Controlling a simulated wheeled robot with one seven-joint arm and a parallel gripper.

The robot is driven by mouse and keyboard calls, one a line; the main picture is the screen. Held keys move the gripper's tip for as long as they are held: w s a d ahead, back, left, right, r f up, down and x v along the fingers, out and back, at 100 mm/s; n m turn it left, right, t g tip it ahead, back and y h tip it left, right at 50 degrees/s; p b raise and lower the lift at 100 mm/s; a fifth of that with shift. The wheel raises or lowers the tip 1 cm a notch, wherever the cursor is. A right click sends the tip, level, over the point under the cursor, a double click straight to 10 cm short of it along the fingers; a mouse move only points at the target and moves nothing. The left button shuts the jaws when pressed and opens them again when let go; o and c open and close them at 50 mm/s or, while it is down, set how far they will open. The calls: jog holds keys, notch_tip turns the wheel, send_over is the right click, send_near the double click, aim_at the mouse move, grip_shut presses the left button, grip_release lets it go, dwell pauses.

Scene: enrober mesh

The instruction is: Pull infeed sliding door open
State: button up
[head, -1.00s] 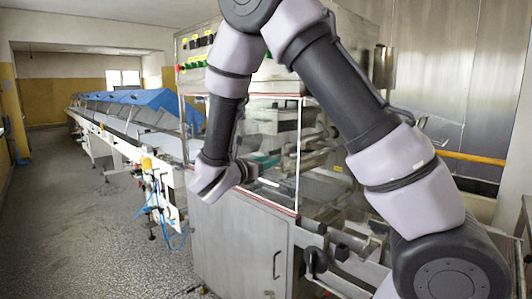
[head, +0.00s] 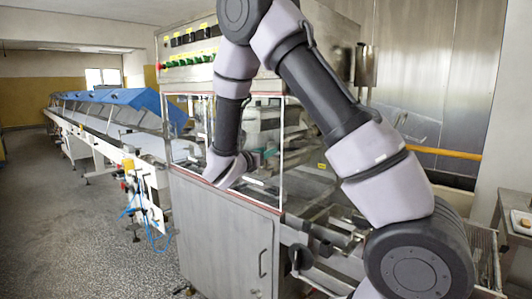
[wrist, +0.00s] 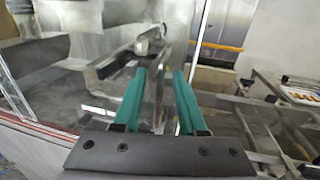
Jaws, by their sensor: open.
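The infeed sliding door appears to be the clear panel with a red and white frame (head: 282,150) on the front of the machine. I cannot tell from the picture whether it is fully shut. My gripper (head: 256,158) is in front of this panel, at its middle height, mostly hidden by my own wrist. In the wrist view my gripper (wrist: 159,72) shows two green fingers spread apart with nothing held between them. A metal bar (wrist: 125,57) shows beyond the fingertips; whether it is a handle or a part behind the panel is unclear.
A grey cabinet door (head: 225,245) with a handle is below the panel. A control box (head: 188,47) with switches is above. A long conveyor with blue covers (head: 110,100) runs to the back left. Open floor (head: 70,230) lies at left. A yellow rail (head: 445,153) stands at right.

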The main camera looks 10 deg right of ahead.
grip_shut()
dwell(1.4)
